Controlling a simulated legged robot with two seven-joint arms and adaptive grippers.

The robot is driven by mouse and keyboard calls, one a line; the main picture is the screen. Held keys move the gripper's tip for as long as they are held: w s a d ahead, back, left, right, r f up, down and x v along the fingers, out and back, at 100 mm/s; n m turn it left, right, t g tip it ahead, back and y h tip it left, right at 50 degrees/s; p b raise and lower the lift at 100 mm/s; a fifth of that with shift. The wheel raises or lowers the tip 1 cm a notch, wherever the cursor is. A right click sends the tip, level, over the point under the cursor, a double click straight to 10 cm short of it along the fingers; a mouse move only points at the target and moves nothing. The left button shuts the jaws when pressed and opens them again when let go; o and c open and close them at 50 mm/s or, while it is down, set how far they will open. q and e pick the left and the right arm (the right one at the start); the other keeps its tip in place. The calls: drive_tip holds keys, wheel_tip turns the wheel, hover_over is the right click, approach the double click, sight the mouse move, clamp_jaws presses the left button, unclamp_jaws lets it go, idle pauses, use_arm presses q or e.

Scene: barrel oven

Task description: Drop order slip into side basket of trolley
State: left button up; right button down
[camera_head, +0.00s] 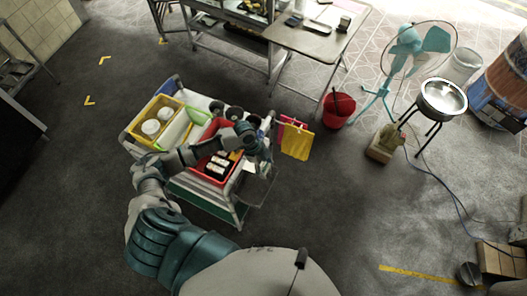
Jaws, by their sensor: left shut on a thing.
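The trolley (205,197) stands in the middle of the view with trays on its top. Its side basket (258,188), a dark open wire-like one, hangs at the right end. My left arm reaches over the trolley from below. My left gripper (259,158) is over the right end, above the basket in the picture, and is shut on a small pale slip (249,166). The slip is small and partly hidden by the fingers; I cannot tell whether it touches the basket. My right gripper is out of view.
On the trolley are a yellow crate (136,128) with white bowls, a green tray (196,117) and a red tray (197,171). Yellow and pink cloth-like sheets (297,143) hang at its right. A red bucket (338,108) and a fan (408,48) stand beyond.

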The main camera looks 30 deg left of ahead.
use_arm(q)
drive_tip(key=shift+w+f, duration=0.1)
drive_tip(key=shift+w, duration=0.15)
drive_tip(key=shift+f, duration=0.15)
drive_tip(key=shift+s+a+f+b, duration=0.1)
drive_tip(key=shift+f+b, duration=0.2)
drive_tip(key=shift+b, duration=0.1)
drive_tip(key=f+b, duration=0.4)
drive_tip(key=shift+s+a+f, duration=0.1)
drive_tip(key=shift+a+f, duration=0.25)
drive_tip(key=o, duration=0.9)
drive_tip(key=shift+d, duration=0.2)
drive_tip(key=shift+a, duration=0.1)
